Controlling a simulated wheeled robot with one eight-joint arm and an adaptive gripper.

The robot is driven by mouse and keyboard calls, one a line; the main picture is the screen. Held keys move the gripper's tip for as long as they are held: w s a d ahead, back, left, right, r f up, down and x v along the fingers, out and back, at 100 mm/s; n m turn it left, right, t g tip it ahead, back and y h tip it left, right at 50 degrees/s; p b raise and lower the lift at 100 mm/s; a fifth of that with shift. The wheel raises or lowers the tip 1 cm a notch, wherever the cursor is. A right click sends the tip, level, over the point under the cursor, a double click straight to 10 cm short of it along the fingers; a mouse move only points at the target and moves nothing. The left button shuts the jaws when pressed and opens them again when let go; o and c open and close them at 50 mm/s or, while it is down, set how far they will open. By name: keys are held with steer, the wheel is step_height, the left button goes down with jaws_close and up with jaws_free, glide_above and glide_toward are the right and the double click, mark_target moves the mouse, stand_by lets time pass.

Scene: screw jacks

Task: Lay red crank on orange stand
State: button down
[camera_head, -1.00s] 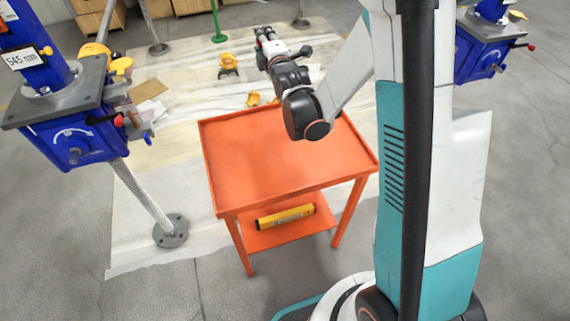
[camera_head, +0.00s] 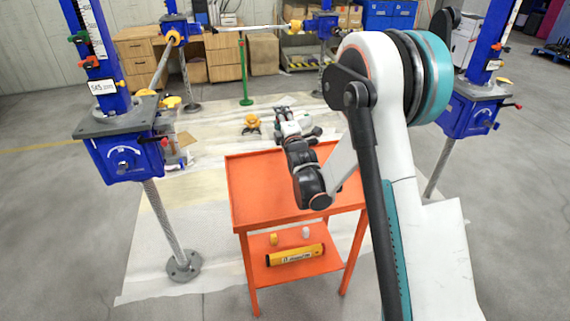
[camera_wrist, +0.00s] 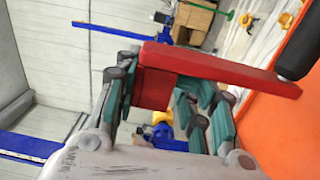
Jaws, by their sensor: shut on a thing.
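The orange stand (camera_head: 258,195) is a two-level cart in the middle of the head view; the visible part of its top is bare. My gripper (camera_head: 283,116) reaches out past its far edge and looks small there. In the wrist view my gripper (camera_wrist: 165,92) is shut on the red crank (camera_wrist: 222,68), a flat red bar that extends rightward from the fingers. A dark cylindrical part (camera_wrist: 297,55) shows at its right end. The orange stand also fills the lower right of the wrist view (camera_wrist: 285,125). The crank cannot be made out in the head view.
Blue screw jacks stand at left (camera_head: 125,155) and right (camera_head: 470,112). A yellow item (camera_head: 251,123) lies on the floor sheet behind the stand. Wooden cabinets (camera_head: 150,55) line the back.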

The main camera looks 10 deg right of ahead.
step_height(320, 180, down, 15)
steer(key=b, duration=0.5)
steer(key=shift+r, duration=0.2)
steer(key=shift+f, duration=0.15)
steer(key=c, duration=0.9)
jaws_free()
steer(key=shift+o, duration=0.2)
steer(key=shift+s, duration=0.1)
